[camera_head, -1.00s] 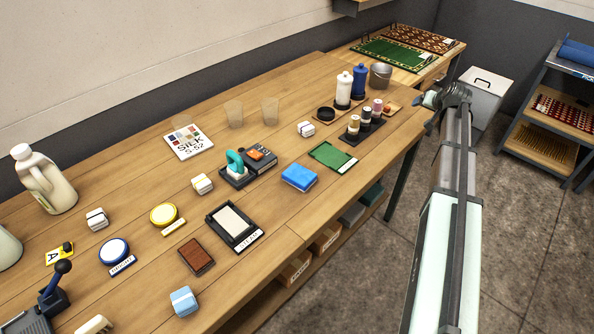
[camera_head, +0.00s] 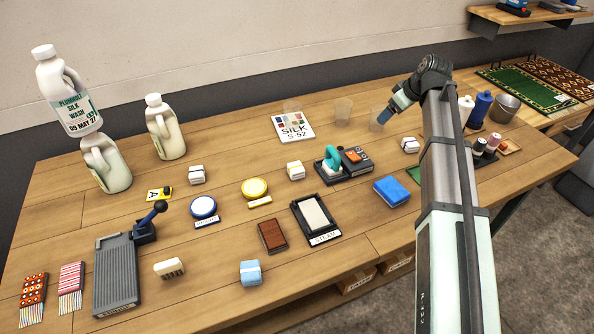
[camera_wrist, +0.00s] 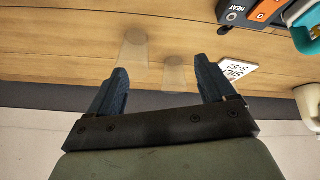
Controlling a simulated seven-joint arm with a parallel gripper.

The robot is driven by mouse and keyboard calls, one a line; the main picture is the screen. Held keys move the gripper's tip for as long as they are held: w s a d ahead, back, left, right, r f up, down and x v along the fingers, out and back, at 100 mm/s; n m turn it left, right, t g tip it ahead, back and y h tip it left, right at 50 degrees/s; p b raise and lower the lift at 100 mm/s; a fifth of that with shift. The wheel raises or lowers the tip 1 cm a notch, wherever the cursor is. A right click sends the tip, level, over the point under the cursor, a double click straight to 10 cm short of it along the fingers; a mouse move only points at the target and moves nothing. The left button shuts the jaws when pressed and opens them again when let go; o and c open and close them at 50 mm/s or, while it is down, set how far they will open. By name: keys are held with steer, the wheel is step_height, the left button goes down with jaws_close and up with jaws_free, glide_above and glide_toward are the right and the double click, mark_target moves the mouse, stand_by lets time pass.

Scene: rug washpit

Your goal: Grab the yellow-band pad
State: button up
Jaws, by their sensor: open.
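The yellow-band pad (camera_head: 295,170) is a small white block with a pale yellow band. It lies on the wooden bench in the head view, left of the teal-handled tool and below the silk swatch card. My gripper (camera_head: 385,116) is above the back of the bench, right of the pad and well apart from it. In the wrist view my gripper (camera_wrist: 161,75) has its two dark fingers spread with nothing held between them. The pad does not show in the wrist view.
Similar pads lie nearby: a dark-banded one (camera_head: 197,175), another (camera_head: 410,145) and a blue one (camera_head: 250,272). The teal-handled tool (camera_head: 332,160) stands close right of the yellow-band pad. A yellow round tin (camera_head: 254,187) is to its left. Clear cups (camera_wrist: 133,52) stand beyond my fingers.

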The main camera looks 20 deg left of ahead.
steer(key=s+a+n+g+h, duration=0.25)
steer(key=s+a+n, duration=0.45)
steer(key=s+a, duration=0.55)
steer(key=n+g+h, duration=0.1)
steer(key=n+h, duration=0.1)
steer(key=n, duration=0.5)
glide_above(296, 167)
steer(key=f, duration=0.6)
steer(key=shift+s, duration=0.3)
steer(key=shift+w+f, duration=0.2)
steer(key=shift+f, duration=1.35)
steer(key=shift+w+f, duration=0.15)
steer(key=shift+f, duration=1.4)
steer(key=c, duration=1)
steer(key=shift+r, duration=0.1)
steer(key=shift+c, duration=0.2)
